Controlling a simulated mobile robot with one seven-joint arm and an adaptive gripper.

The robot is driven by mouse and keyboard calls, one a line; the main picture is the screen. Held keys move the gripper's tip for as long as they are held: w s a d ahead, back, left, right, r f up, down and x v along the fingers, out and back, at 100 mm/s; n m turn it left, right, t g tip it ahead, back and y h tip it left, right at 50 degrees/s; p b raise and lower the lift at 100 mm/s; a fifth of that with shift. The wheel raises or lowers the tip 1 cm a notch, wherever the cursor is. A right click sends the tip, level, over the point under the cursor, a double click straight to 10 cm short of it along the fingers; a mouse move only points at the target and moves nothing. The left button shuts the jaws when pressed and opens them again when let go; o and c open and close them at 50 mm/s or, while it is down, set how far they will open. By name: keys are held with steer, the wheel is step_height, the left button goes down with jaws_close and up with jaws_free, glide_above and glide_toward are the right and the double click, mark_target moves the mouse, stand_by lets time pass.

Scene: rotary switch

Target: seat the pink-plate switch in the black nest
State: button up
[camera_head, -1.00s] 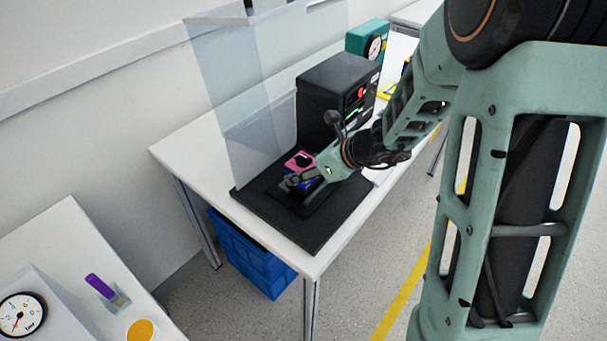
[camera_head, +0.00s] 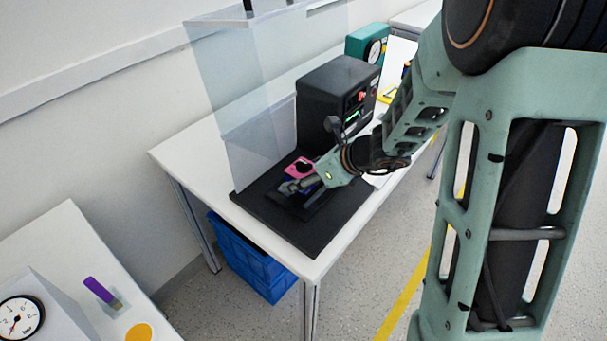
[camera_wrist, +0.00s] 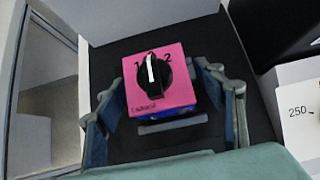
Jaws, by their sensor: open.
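The switch has a square pink plate (camera_wrist: 183,92), a black rotary knob with a white pointer, and a blue body just showing under the plate's near edge. In the head view its pink plate (camera_head: 298,166) shows beside my gripper (camera_head: 300,183). In the wrist view my gripper (camera_wrist: 162,88) is open, with one finger on each side of the switch. The black nest (camera_head: 318,202) is a low raised block on the black base, partly covered by my gripper. Whether the switch is fully down in it is hidden.
A black box with lit indicators (camera_head: 338,90) stands behind the base. A clear screen (camera_head: 236,90) rises at the left. The black base board (camera_head: 270,215) has free room in front. A blue crate (camera_head: 250,258) is under the table.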

steer(key=p+v, duration=0.3)
steer(key=v, duration=0.9)
steer(key=shift+d+r, duration=0.1)
